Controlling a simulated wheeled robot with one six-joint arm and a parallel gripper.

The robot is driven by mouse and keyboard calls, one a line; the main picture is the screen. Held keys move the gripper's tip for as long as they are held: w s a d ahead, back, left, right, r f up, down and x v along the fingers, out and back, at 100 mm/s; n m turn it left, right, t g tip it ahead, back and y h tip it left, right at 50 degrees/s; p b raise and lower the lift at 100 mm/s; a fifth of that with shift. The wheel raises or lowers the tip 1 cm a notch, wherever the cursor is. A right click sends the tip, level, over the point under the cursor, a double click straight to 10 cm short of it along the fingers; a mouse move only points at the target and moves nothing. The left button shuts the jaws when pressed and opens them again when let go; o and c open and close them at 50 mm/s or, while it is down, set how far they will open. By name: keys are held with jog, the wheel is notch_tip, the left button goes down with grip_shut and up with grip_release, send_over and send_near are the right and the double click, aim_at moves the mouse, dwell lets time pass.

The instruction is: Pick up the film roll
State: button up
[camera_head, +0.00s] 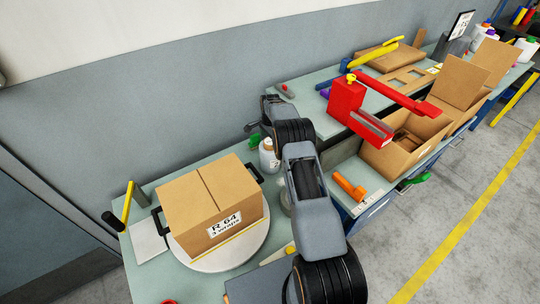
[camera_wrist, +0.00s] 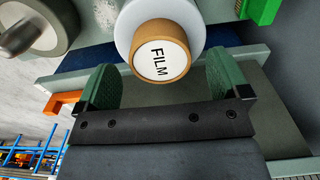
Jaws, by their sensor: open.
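The film roll (camera_wrist: 182,20) shows at the top middle of the wrist view, a white roll with a tan core whose round end reads FILM. My gripper (camera_wrist: 160,72) is open, with its two green pads apart and nothing held between them. The labelled end of the roll appears between and just past the fingertips; I cannot tell how far off it is. In the head view my arm crosses the middle, and I cannot make out the film roll or my fingertips there.
A taped cardboard box (camera_head: 200,192) marked R 64, 3 wraps sits on a white round turntable (camera_head: 232,258). A red tool (camera_head: 347,101) and open cardboard boxes (camera_head: 392,158) stand to the right. An orange-handled item (camera_head: 348,187) lies near my arm.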

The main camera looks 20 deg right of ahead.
jog(key=shift+f, duration=1.25)
grip_shut()
jog(key=shift+r, duration=0.1)
